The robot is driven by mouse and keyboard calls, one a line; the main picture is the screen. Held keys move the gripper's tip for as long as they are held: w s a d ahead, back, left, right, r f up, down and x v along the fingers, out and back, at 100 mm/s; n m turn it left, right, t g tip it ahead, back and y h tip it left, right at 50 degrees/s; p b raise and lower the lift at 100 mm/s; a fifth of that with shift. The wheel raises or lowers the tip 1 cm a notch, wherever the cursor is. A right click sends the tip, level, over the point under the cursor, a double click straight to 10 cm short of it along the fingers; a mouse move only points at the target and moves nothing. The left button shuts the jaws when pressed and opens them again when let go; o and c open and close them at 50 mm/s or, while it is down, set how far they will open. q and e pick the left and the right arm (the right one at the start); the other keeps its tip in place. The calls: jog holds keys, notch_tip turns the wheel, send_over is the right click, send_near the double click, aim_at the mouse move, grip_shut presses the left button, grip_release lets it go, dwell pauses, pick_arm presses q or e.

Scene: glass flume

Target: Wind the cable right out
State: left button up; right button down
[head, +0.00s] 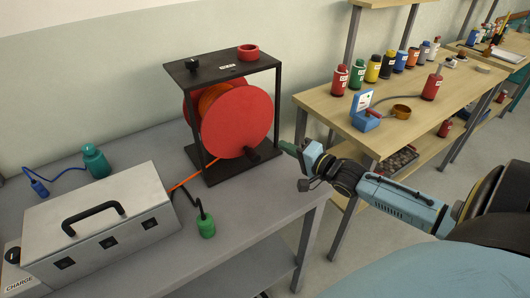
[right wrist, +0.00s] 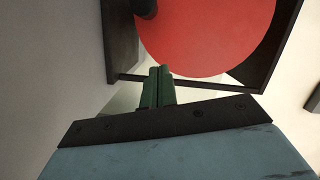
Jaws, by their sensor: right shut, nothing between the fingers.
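A red cable reel (head: 240,120) stands in a black frame (head: 225,73) on the grey bench. A dark crank handle (head: 262,154) sticks out low on the reel's near face. My right gripper (head: 284,147), with green fingers, is shut and empty just right of the handle, apart from it. In the right wrist view the closed fingers (right wrist: 158,84) point at the red disc (right wrist: 205,35); a dark handle (right wrist: 145,8) shows above them. My left gripper is out of view.
A grey case (head: 150,205) with a black handle fills the bench's left front. A green plug-like item (head: 206,226) and a green bottle (head: 96,160) stand near it. A red ring (head: 248,52) sits on the frame. A wooden table (head: 425,118) with bottles stands right.

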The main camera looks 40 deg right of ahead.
aim_at(251, 143)
jog(key=w, duration=0.2)
jog(key=w+b, duration=0.1)
jog(key=w, duration=0.1)
jog(key=shift+w+a+f, duration=0.1)
jog(key=shift+a+f, duration=0.05)
jog(key=shift+a, duration=0.15)
jog(key=a, duration=0.1)
jog(key=a+f, duration=0.1)
jog(key=a, duration=0.1)
jog(key=shift+w+a, duration=0.1)
jog(key=shift+w, duration=0.05)
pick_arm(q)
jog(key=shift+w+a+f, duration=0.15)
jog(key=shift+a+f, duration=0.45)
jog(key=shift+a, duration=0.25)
pick_arm(e)
jog(key=shift+a+f, duration=0.15)
jog(key=shift+a, duration=0.2)
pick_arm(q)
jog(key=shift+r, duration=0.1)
